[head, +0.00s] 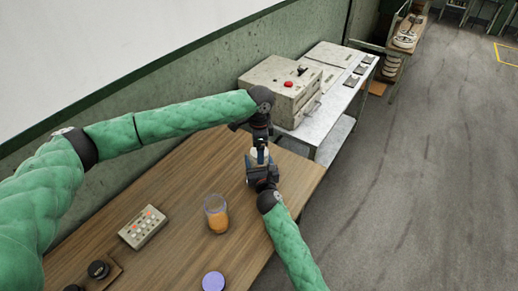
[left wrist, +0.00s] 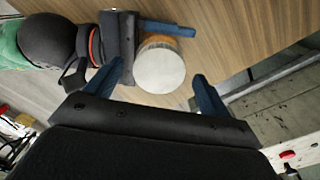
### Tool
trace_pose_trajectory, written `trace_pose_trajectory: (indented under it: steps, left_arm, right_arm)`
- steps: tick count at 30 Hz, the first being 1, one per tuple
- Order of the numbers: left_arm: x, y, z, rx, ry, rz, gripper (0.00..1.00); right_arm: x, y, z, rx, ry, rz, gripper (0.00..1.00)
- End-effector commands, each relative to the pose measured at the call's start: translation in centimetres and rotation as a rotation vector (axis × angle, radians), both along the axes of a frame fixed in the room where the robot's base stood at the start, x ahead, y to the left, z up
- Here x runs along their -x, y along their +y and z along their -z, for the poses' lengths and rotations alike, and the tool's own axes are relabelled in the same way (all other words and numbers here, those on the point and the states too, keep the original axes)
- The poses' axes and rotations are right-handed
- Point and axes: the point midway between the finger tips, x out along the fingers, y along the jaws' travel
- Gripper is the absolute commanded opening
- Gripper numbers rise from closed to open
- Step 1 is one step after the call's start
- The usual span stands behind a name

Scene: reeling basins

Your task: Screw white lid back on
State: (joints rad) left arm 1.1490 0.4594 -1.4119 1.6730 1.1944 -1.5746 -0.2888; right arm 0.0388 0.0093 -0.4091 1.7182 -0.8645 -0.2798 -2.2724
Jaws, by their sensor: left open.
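The white lid (left wrist: 160,70) shows as a round disc at the top of the jar (left wrist: 157,40), whose amber side shows just behind it. Whether the lid is threaded on or only resting cannot be told. My left gripper (head: 261,148) is open, with its blue fingers on either side of the lid in the left wrist view and gaps between them and it. My right gripper (head: 259,172) comes from the left in that view (left wrist: 165,28), one blue finger along the jar's side. It appears shut on the jar; its other finger is hidden. In the head view the grippers mostly cover the jar.
On the wooden table (head: 180,255) stand an open glass with orange contents (head: 216,216), a keypad box (head: 143,227), a purple round lid (head: 213,281) and black knobs (head: 98,269). A grey machine with a red button (head: 278,90) stands on a metal bench beyond the table's far edge.

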Motion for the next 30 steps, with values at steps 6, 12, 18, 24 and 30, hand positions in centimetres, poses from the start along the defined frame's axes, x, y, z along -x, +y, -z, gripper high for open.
trace_pose_trajectory:
  steps: [6,12,18,24,30]
  left_arm:
    - [-0.1,0.0,-3.8,0.003,-0.002,0.000,0.82]
    - [0.0,0.0,-7.5,0.002,-0.001,0.001,0.82]
    - [-0.1,0.0,-10.1,0.001,-0.002,0.001,0.82]
    - [-0.1,0.0,-11.0,0.000,0.000,0.001,0.82]
    - [-0.1,0.0,-11.1,0.000,0.000,0.001,0.82]
  right_arm:
    - [0.0,0.0,0.0,0.000,0.000,0.000,0.00]
    - [0.0,0.0,0.0,0.000,0.000,0.000,0.00]
    - [0.0,0.0,0.0,0.000,0.000,0.000,0.00]
    - [0.0,0.0,0.0,0.000,0.000,0.000,0.00]
    - [0.0,0.0,0.0,0.000,0.000,0.000,0.00]
